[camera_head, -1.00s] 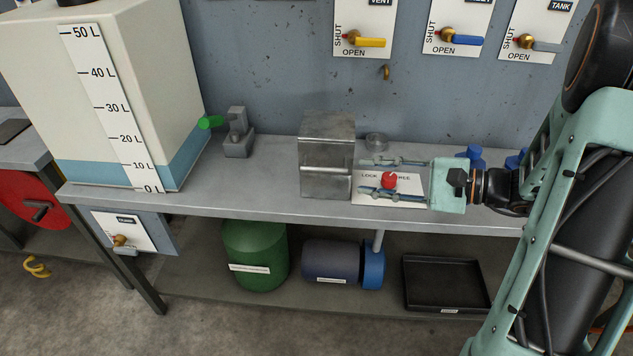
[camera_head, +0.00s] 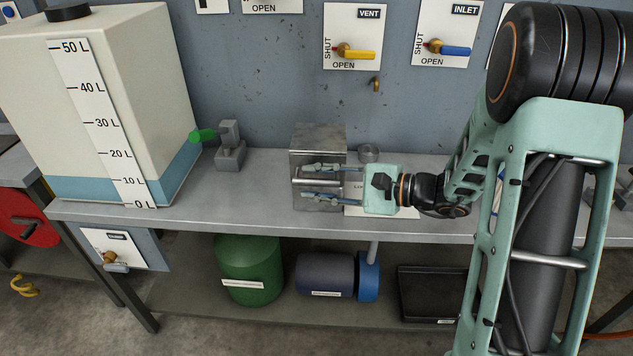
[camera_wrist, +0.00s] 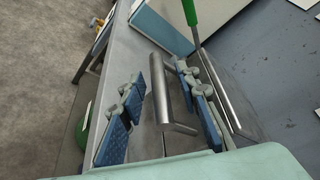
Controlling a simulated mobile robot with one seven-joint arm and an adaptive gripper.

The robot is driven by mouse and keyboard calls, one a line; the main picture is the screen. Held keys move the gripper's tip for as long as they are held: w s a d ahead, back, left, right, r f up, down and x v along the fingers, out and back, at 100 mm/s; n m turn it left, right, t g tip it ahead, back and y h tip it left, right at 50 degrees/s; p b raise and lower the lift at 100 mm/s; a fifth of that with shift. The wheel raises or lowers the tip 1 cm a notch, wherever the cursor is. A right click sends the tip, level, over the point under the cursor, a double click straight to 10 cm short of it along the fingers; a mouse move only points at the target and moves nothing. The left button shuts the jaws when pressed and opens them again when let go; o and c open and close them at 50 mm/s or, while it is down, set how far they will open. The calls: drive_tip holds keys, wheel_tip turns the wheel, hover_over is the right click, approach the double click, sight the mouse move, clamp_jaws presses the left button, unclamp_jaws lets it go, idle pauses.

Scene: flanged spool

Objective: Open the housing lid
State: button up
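The housing (camera_head: 318,142) is a grey metal box standing on the bench against the wall, with a horizontal bar handle (camera_wrist: 161,88) on its front. In the head view my gripper (camera_head: 320,182) reaches in from the right, its two fingers in front of the box, one above and one below the handle's height. In the wrist view my gripper (camera_wrist: 160,100) is open, with blue finger pads on either side of the bar and a visible gap to it. The lid's seam cannot be made out. The lock and free label beside the box is mostly hidden behind my gripper.
A large tank (camera_head: 100,110) with a litre scale stands at the left of the bench (camera_head: 240,195). A grey clamp with a green handle (camera_head: 203,135) is left of the box. Valve panels (camera_head: 352,38) hang on the wall.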

clamp_jaws()
drive_tip(key=shift+r, duration=0.15)
